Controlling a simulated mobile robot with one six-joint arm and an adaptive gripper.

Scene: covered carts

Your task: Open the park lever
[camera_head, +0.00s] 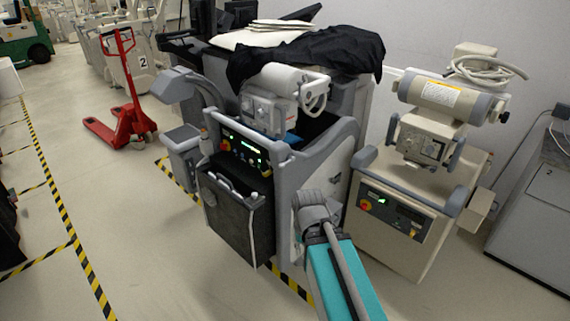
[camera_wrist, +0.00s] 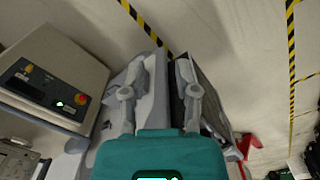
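No part can be clearly told as the park lever. The middle cart (camera_head: 345,137) is grey and white, with a lit control panel (camera_head: 245,148) and a dark front bin (camera_head: 238,215). A small pale handle-like part (camera_head: 222,182) sits at the bin's top edge; I cannot tell whether it is the lever. My teal arm reaches up to the cart's right front side in the head view, where my fingers cannot be made out. In the wrist view my gripper (camera_wrist: 161,62) has its two grey fingers apart, with pale cart bodywork behind the gap. No held object shows.
A beige cart (camera_head: 395,240) with a red button stands close on the right; its panel (camera_wrist: 45,85) also shows in the wrist view. A red pallet jack (camera_head: 122,120) stands at left. Black cloth (camera_head: 310,55) covers the middle cart's back. Open floor with striped tape lies left.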

